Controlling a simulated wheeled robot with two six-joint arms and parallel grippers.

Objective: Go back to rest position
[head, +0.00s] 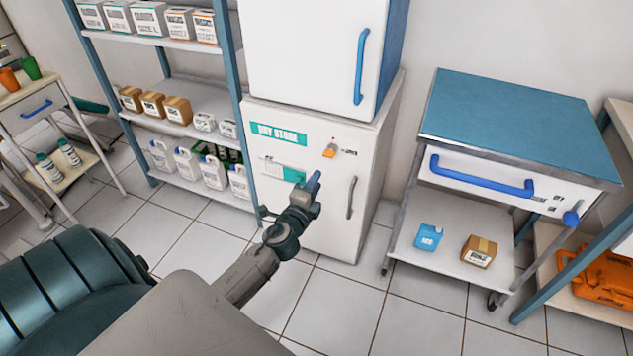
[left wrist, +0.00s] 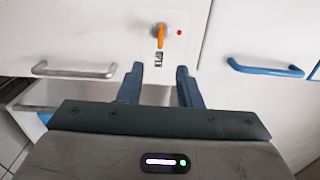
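My left gripper (head: 312,184) is in front of the lower white cabinet (head: 335,225), below its orange knob (head: 329,151) and left of its grey upright handle (head: 351,197). In the left wrist view, the two blue fingers of the left gripper (left wrist: 160,75) are apart with nothing held between them. The orange knob (left wrist: 159,35) shows beyond the fingertips, apart from them, beside a small red light (left wrist: 179,32). My right gripper is in neither view.
A white upper cabinet with a blue handle (head: 361,66) sits above. A shelf rack (head: 205,92) with boxes and jugs stands left. Tiled floor (head: 330,310) is clear in front.

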